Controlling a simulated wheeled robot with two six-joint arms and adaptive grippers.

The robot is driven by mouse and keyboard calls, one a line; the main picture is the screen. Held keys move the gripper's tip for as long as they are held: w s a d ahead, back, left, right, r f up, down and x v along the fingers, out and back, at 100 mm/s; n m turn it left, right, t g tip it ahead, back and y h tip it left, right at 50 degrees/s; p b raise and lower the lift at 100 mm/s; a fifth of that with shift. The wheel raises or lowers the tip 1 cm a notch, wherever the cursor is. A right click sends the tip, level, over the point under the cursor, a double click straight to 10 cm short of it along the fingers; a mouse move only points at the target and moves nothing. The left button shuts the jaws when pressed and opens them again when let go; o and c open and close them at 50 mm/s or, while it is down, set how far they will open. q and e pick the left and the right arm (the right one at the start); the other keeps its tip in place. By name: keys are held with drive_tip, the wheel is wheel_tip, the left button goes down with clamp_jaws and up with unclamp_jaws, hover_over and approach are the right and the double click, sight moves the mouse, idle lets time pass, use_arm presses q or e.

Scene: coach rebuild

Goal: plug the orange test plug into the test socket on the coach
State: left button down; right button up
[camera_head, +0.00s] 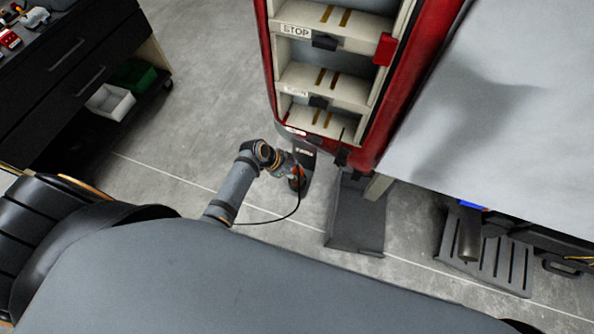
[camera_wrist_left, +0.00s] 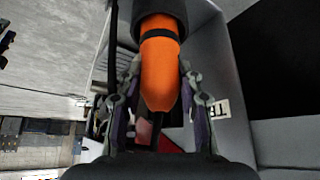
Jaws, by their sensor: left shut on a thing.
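The orange test plug (camera_wrist_left: 160,70) is between the two fingers of my left gripper (camera_wrist_left: 160,105), which is shut on it. A dark band circles the plug, and a dark round part meets its upper end; I cannot tell whether that is the plug's nose or the socket. In the head view the plug is a small orange patch (camera_head: 297,181) at the end of my left arm, beside a dark box (camera_head: 306,157) with a white label, low at the coach's (camera_head: 370,150) corner. The socket's opening is not clearly visible. My right gripper is not in view.
A black cable (camera_head: 285,217) curves below my left arm. Coach steps (camera_head: 318,80) rise behind the box. A dark grey stand (camera_head: 356,225) is to the right. A black drawer cabinet (camera_head: 70,60) stands at the far left, with open floor (camera_head: 200,110) between.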

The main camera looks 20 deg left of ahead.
use_arm(q)
drive_tip(key=shift+f+b, duration=0.55)
drive_tip(key=shift+f, duration=0.1)
drive_tip(key=c, duration=1.1)
unclamp_jaws()
drive_tip(key=shift+c, duration=0.2)
drive_tip(key=p+v, duration=0.5)
drive_tip(key=v, duration=0.1)
drive_tip(key=shift+r+p, duration=0.15)
drive_tip(key=shift+p, duration=0.25)
drive_tip(key=p+v, duration=0.4)
drive_tip(key=v, duration=0.1)
drive_tip(key=shift+s, duration=0.1)
drive_tip(key=shift+f, duration=0.25)
